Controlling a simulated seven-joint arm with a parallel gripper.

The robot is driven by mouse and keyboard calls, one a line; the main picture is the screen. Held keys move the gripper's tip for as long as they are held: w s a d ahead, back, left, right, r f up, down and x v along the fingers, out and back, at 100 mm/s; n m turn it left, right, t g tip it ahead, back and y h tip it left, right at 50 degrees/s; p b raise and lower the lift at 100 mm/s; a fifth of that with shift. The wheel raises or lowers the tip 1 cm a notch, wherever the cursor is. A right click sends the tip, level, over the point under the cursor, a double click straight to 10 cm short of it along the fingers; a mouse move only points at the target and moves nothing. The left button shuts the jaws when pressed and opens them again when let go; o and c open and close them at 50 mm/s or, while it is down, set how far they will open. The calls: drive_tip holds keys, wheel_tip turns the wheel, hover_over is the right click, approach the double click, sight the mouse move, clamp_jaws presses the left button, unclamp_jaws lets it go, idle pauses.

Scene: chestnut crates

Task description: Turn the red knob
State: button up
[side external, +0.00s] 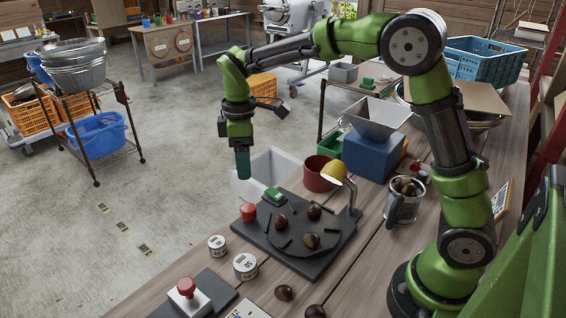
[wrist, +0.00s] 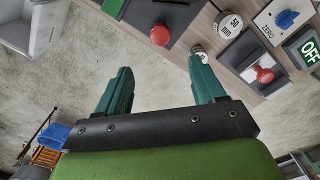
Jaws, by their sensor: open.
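The red knob (side external: 248,212) sits at the left corner of a dark board that carries a round black turntable (side external: 283,234) with several chestnuts. In the wrist view the red knob (wrist: 160,34) shows beyond the fingertips, near the top middle. My gripper (side external: 243,176) hangs pointing down, above and apart from the knob. In the wrist view the two green fingers of my gripper (wrist: 162,64) stand apart with nothing between them. In the side view the fingers overlap, so their gap is hidden there.
A green switch block (side external: 274,195) sits close to the knob. A red push button (side external: 187,287) on a box and white weights (side external: 245,266) stand nearer the camera.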

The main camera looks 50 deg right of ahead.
sight(248, 207)
wheel_tip(248, 207, down, 13)
drive_tip(key=shift+f, duration=0.1)
drive_tip(key=shift+c, duration=0.5)
drive_tip(key=c, duration=1)
